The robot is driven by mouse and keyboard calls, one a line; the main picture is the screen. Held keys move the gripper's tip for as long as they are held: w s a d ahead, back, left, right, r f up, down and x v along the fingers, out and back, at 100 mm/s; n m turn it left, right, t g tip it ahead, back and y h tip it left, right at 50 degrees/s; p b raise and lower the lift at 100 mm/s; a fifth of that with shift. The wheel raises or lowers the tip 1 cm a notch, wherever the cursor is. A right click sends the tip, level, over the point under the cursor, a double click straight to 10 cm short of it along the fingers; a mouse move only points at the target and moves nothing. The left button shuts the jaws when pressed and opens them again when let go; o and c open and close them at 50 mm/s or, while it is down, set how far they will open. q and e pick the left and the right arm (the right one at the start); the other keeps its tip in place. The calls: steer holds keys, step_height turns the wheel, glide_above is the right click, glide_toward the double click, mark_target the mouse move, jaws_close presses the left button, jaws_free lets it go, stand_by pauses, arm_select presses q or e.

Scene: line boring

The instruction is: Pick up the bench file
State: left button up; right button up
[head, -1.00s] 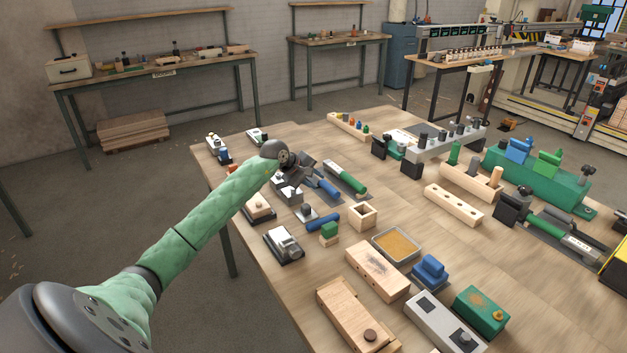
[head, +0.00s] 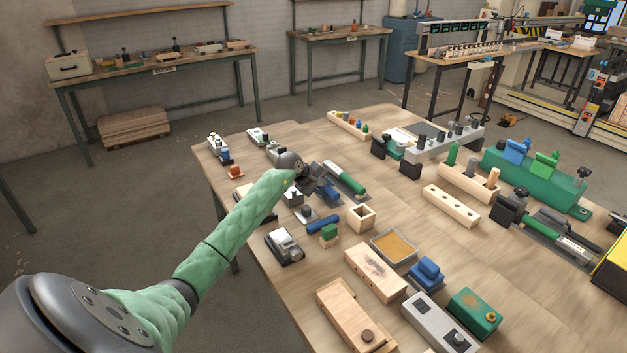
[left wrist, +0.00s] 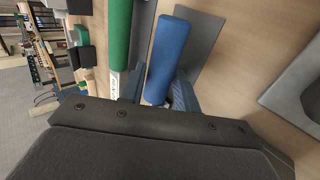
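A blue-handled tool (head: 330,194), which I take for the bench file, lies on a grey mat (left wrist: 205,38) on the workbench. Its blue handle (left wrist: 171,45) fills much of the gap between my fingers in the left wrist view. My left gripper (head: 318,183) is low over the tool, and it also shows in the left wrist view (left wrist: 158,84). Its fingers are apart on either side of the handle, with a narrow gap at the left finger. The tool's other end is hidden by the gripper. My right gripper is not in view.
A green-handled tool (head: 346,178) lies close beside the blue one, and its green grip (left wrist: 119,35) is near the left finger. A blue cylinder (head: 322,224), an open wooden box (head: 361,218) and a metal block (head: 284,246) stand nearer. Bench (head: 400,212) space right of the green-handled tool is clear.

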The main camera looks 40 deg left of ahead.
arm_select(q)
steer(key=shift+c, duration=0.2)
jaws_close()
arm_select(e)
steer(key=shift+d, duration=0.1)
arm_select(q)
steer(key=shift+r, duration=0.1)
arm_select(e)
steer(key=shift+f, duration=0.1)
